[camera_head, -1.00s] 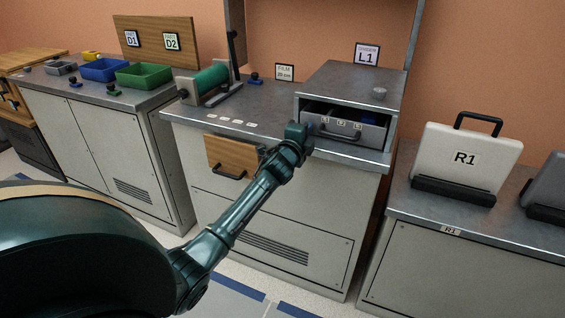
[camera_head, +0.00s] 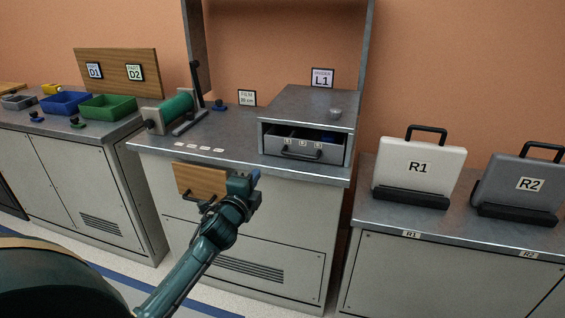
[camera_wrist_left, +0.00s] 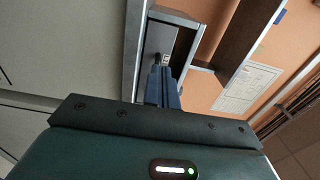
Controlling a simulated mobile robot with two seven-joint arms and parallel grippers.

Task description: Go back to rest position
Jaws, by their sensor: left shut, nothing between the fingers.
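My left gripper (camera_head: 243,180) is in front of the middle cabinet, below its worktop edge and right of a wooden drawer front (camera_head: 199,181). In the left wrist view its fingers (camera_wrist_left: 162,88) are together with nothing between them. The grey L1 drawer box (camera_head: 313,106) stands on the worktop, up and to the right of the gripper. Its drawer (camera_head: 303,145) has a black handle and numbered labels, and the gripper is apart from it. My right gripper is in neither view.
A green roller (camera_head: 176,106) with a lever stands on the middle worktop. Blue (camera_head: 66,103) and green bins (camera_head: 108,107) sit on the left counter. A white R1 case (camera_head: 419,168) and a grey R2 case (camera_head: 519,185) stand on the right counter. Open floor lies before the cabinets.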

